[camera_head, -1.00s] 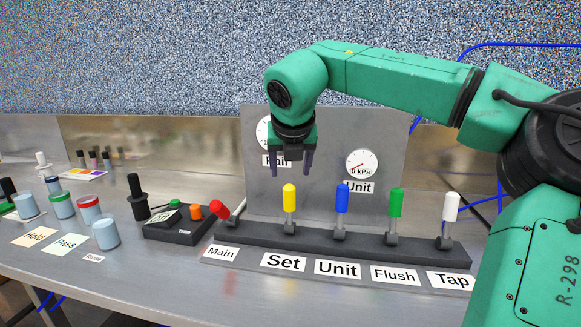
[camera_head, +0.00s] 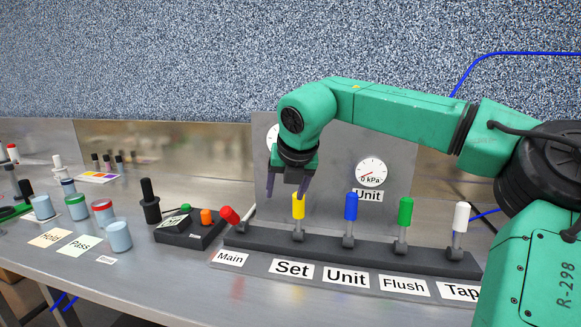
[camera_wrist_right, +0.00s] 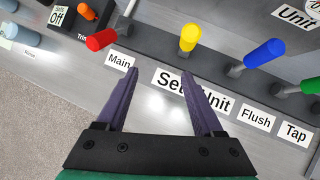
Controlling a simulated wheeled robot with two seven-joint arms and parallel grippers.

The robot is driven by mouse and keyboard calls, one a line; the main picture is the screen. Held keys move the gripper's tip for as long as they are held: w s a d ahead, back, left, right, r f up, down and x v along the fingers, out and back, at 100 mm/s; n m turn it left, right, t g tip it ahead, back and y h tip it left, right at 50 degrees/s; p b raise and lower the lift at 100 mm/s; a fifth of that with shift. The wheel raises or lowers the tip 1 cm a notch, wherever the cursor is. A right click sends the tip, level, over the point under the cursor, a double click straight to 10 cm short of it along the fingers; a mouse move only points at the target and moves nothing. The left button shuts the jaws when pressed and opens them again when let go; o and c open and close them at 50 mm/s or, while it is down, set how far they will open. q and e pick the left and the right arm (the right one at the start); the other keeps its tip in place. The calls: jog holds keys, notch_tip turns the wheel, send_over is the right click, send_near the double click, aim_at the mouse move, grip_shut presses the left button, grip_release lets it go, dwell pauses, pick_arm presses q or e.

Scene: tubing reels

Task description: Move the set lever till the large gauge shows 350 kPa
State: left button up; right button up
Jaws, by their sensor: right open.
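The set lever has a yellow handle (camera_head: 298,206) and stands upright behind the Set label (camera_head: 292,270). It also shows in the right wrist view (camera_wrist_right: 189,38). My right gripper (camera_head: 286,191) is open and empty, its dark fingers near the top of the yellow handle. In the right wrist view the open fingers (camera_wrist_right: 159,74) point toward the Main and Set labels, with the yellow handle beyond them. The large gauge (camera_head: 271,134) is mostly hidden behind my right gripper; its reading cannot be seen. My left gripper is not in view.
Beside it stand a tilted red lever (camera_head: 229,215) and upright blue (camera_head: 351,206), green (camera_head: 405,212) and white (camera_head: 461,217) levers. The smaller Unit gauge (camera_head: 370,173) sits on the upright panel. A black switch box (camera_head: 190,233) and several jars stand to the left.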

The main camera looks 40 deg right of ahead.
jog(key=w+a+f+m+y+p, duration=0.1)
jog(key=w+a+f+y+p, duration=0.2)
jog(key=a+f+y, duration=0.4)
jog(key=m+t+h+p, duration=0.8)
jog(key=m+t, duration=0.4)
jog(key=m, duration=1.7)
send_near(299, 217)
notch_tip(299, 217, up, 5)
jog(key=p+x, duration=0.1)
jog(key=x, duration=1.3)
jog(key=shift+w+d+f+y, duration=0.2)
jog(key=shift+d+y, duration=0.05)
jog(key=shift+y, duration=0.05)
jog(key=shift+s, duration=0.1)
grip_shut()
